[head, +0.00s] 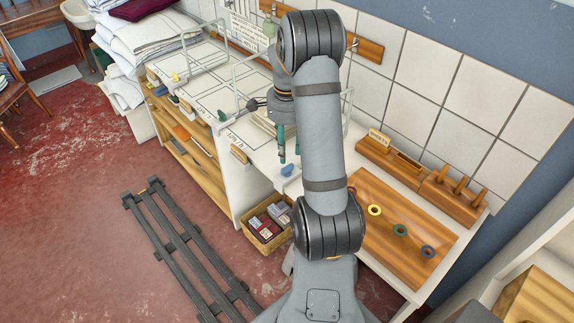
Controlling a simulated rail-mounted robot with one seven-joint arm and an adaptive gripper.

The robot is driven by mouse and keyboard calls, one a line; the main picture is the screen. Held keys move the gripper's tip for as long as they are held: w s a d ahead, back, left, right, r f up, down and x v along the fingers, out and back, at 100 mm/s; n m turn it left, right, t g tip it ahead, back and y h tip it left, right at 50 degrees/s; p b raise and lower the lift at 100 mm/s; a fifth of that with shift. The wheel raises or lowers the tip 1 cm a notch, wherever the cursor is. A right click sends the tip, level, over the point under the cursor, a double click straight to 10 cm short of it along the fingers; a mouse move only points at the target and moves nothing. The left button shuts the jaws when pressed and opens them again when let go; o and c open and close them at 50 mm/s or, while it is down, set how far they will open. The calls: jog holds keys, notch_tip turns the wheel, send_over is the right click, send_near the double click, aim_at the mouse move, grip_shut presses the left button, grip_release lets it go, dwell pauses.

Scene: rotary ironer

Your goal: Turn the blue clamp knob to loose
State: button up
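The blue clamp knob (288,170) sits at the front edge of the white worktop, near the middle of the head view. Its exact turn position is too small to tell. My gripper (289,160) points down just above and behind the knob in the picture. Its two teal fingers are apart, with a visible gap and nothing seen between them. The fingertips look close to the knob, but I cannot tell whether they touch it. My arm hides part of the worktop to the right of the gripper.
A green knob (222,115) and a yellow knob (175,77) sit farther left along the worktop edge. Thin wire frames (238,75) stand behind. A wooden board (375,246) with coloured rings lies right of my arm. A basket (249,232) of small boxes stands below.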

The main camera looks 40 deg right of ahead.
aim_at(287, 168)
notch_tip(287, 168, down, 8)
jog(key=shift+r+p, duration=0.15)
jog(key=shift+p, duration=0.35)
jog(key=shift+c, duration=0.6)
jog(key=c, duration=0.8)
